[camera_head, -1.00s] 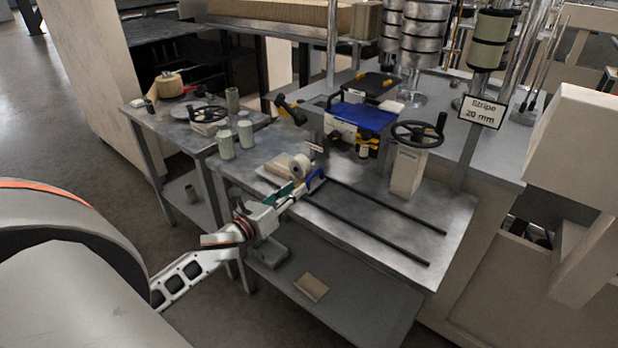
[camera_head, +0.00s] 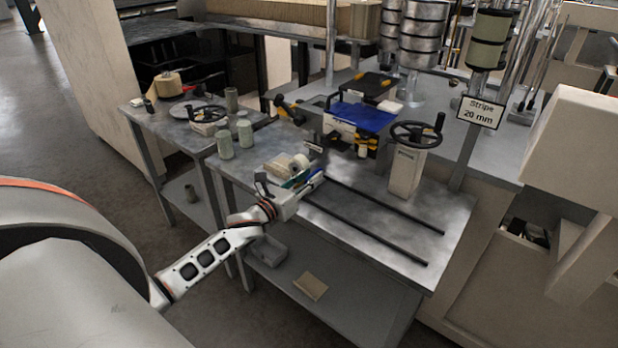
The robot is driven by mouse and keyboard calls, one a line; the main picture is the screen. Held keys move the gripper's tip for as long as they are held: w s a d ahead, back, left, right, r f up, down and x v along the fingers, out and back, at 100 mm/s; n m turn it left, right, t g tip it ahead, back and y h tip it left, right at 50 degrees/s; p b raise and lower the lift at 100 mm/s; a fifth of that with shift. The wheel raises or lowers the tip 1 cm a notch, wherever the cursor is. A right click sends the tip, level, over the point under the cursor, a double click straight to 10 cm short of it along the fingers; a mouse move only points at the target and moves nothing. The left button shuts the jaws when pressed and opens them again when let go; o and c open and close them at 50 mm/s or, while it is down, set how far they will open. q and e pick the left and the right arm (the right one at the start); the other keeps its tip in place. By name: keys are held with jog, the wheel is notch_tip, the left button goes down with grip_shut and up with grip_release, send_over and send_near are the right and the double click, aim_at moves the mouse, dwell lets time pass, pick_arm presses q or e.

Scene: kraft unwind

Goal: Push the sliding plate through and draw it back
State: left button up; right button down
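Two dark parallel rails (camera_head: 378,222) run across the bare front part of the metal table (camera_head: 445,245). My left gripper (camera_head: 318,178) is over the table at the far left end of these rails, reached by my arm from the lower left. A small blue-teal part (camera_head: 294,181) shows just beside and behind the gripper; most of it is hidden. I cannot make out a separate sliding plate, nor whether the fingers are closed on anything. My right gripper is out of view.
A beige post with a black handwheel (camera_head: 417,132) stands behind the rails. A blue-topped device (camera_head: 362,117) is at the table's back. A white roll (camera_head: 299,161) lies close to the gripper. Green-grey bottles (camera_head: 224,145) stand at left.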

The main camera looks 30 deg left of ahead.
pick_arm(q)
grip_shut()
jog(key=a, duration=0.2)
jog(key=a+b, duration=0.1)
jog(key=a, duration=0.1)
jog(key=shift+w+a+f, duration=0.15)
jog(key=shift+w+a, duration=0.05)
jog(key=shift+a, duration=0.2)
grip_release()
jog(key=shift+a, duration=0.1)
jog(key=shift+s, duration=0.15)
jog(key=s, duration=1.1)
jog(key=shift+s+a, duration=0.4)
